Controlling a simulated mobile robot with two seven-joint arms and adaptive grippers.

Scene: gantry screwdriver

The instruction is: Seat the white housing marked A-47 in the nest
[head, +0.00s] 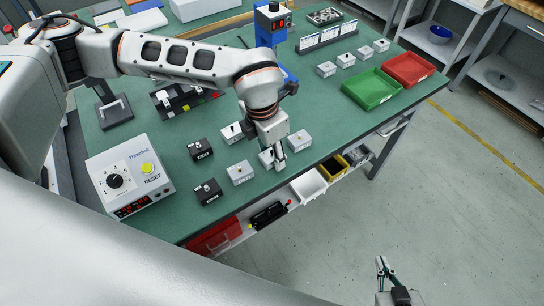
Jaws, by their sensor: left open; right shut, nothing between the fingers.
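Several small white housings stand on the green bench; their marks are too small to read, so I cannot tell which is A-47. In the near group, one white housing (240,173) stands to the left, another (299,141) to the right, and a third (232,132) behind. My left gripper (279,165) is open, pointing down at a white housing (265,159) that it partly hides; I cannot tell whether it touches. My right gripper (381,263) is shut and empty, low over the floor, away from the bench. I cannot clearly make out the nest.
Black housings (207,192) stand left of the white ones. A control box (130,179) with a RESET button is at the left. Green (371,89) and red (408,69) trays and more white housings (326,69) are at the right. A blue device (270,22) stands behind.

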